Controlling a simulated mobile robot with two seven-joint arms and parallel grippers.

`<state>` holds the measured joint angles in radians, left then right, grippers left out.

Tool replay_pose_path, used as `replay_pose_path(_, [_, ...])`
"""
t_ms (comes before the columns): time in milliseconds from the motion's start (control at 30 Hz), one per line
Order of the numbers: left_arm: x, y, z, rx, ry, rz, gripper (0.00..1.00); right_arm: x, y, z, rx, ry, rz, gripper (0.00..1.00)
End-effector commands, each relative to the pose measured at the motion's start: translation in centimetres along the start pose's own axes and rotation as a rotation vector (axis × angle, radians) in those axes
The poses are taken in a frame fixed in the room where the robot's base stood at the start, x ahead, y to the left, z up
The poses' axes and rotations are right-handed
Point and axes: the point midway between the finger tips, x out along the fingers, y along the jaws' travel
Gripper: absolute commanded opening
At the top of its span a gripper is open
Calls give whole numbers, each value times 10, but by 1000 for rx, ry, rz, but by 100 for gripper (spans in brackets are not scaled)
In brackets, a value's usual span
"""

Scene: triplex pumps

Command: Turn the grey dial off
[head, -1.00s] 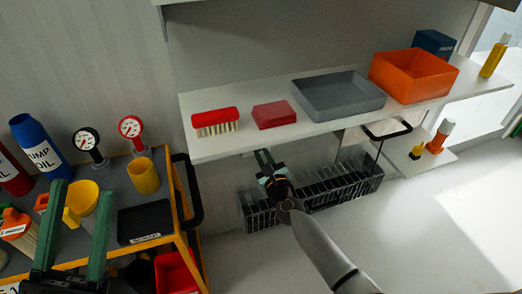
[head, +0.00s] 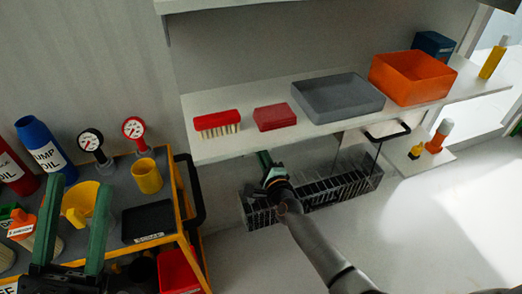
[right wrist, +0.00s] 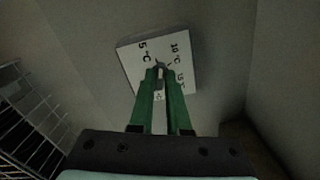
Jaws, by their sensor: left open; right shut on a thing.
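A white plate (right wrist: 180,45) with temperature markings such as 5 °C and 10 °C is on the wall in the right wrist view. The grey dial (right wrist: 160,67) shows as a small dark piece at its lower middle, mostly covered by my fingers. My right gripper (right wrist: 162,80) is shut on the dial, with its green fingers on either side. In the head view my right gripper (head: 264,160) reaches under the shelf edge, and the dial is hidden there. My left gripper (head: 80,188) is open and empty above the cart at the left.
The white shelf (head: 365,118) holds a red brush (head: 217,123), a red box (head: 273,116), a grey tray (head: 337,98) and an orange bin (head: 411,77). A black wire rack (head: 335,188) is under it. The yellow cart (head: 180,215) carries bottles, gauges and a yellow cup (head: 147,176).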

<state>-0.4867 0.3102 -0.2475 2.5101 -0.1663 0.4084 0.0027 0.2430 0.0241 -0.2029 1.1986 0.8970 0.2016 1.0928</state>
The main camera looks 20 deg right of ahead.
Motion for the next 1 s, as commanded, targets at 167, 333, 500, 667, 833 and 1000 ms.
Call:
replay_pose_path(167, [4, -2, -5, 10, 4, 2, 50, 1, -2, 1, -166, 0, 0, 0])
replay_pose_path(333, [8, -4, -9, 21, 8, 5, 50, 1, -2, 1, -328, 0, -2, 0])
replay_pose_path(500, [12, -6, -13, 29, 11, 3, 50, 1, -1, 1, -489, 0, -1, 0])
replay_pose_path(667, [15, -8, -16, 35, 12, -4, 50, 1, -1, 0, -631, 0, -2, 0])
replay_pose_path(833, [17, -10, -19, 42, 11, -6, 50, 1, 0, 0, -758, 0, -1, 0])
replay_pose_path(1000, [18, -12, -20, 50, 9, -5, 50, 1, 1, 0, -853, 0, -1, 0])
